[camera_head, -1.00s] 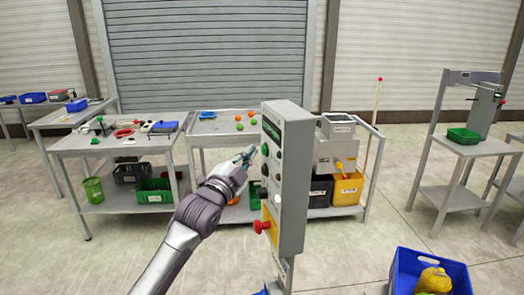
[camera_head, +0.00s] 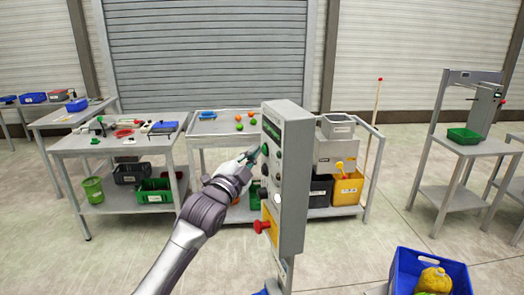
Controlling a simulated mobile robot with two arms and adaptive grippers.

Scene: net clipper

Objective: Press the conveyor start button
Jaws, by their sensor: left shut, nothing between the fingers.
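The grey control box (camera_head: 295,180) stands upright on a post in the middle of the head view, its button face turned to the left. A green button (camera_head: 265,149) shows near the top of that face, below a dark display. My left gripper (camera_head: 255,154) is shut and empty, with its fingertips right at the green button. I cannot tell whether they touch it or press it in. Darker buttons and a white one sit lower on the face, and a red button (camera_head: 262,226) juts out near the bottom. My right gripper is not in view.
A workbench (camera_head: 110,145) with tools stands at the left, and a table with orange and green balls is behind the box. A blue crate (camera_head: 410,270) with a yellow item is on the floor at lower right. A tall stand (camera_head: 455,150) is at the right.

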